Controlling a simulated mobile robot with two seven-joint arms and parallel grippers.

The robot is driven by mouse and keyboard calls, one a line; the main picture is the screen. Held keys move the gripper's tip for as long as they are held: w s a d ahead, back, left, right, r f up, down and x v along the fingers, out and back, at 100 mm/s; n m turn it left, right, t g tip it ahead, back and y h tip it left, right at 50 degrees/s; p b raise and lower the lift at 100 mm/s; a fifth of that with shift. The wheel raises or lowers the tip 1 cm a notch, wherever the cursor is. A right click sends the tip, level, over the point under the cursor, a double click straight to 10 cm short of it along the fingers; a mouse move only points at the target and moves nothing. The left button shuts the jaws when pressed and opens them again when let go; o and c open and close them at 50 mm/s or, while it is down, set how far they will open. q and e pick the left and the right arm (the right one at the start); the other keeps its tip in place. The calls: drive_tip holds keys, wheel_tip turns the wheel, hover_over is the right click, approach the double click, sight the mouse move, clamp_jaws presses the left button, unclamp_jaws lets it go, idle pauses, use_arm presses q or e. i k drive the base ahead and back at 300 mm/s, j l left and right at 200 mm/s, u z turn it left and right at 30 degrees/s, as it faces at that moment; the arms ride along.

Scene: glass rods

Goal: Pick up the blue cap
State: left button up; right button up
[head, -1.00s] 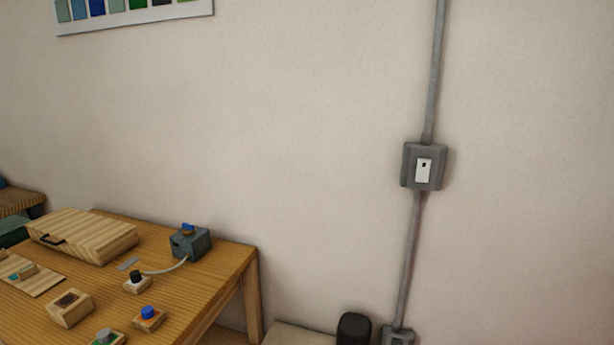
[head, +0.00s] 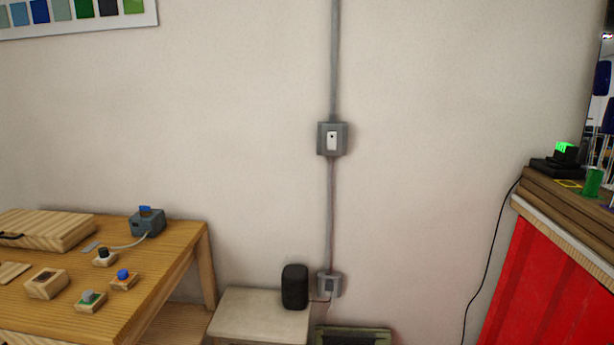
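A small blue cap (head: 123,274) sits on top of a small wooden block (head: 124,284) near the right edge of the wooden table (head: 165,262), at the lower left of the head view. Another blue piece (head: 146,210) is on top of a grey-blue box (head: 147,224) at the back of the same table. Neither of my grippers is in view.
Blocks with a black cap (head: 104,252) and a grey cap (head: 88,296) stand near the blue cap. A low pale stand (head: 255,316) holds a black cylinder (head: 294,287). A red-fronted wooden counter (head: 550,290) stands at the right.

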sight(123, 274)
drive_tip(key=k+z, duration=0.1)
drive_tip(key=k, duration=0.85)
drive_tip(key=k+l, duration=0.15)
drive_tip(key=k, duration=0.85)
drive_tip(key=i+j, duration=0.3)
drive_tip(key=i, duration=0.2)
drive_tip(key=i+j, duration=0.3)
drive_tip(key=i, duration=0.2)
drive_tip(key=i+j, duration=0.3)
drive_tip(key=i, duration=0.2)
drive_tip(key=i+j, duration=0.3)
drive_tip(key=i, duration=0.2)
drive_tip(key=j+u, duration=0.05)
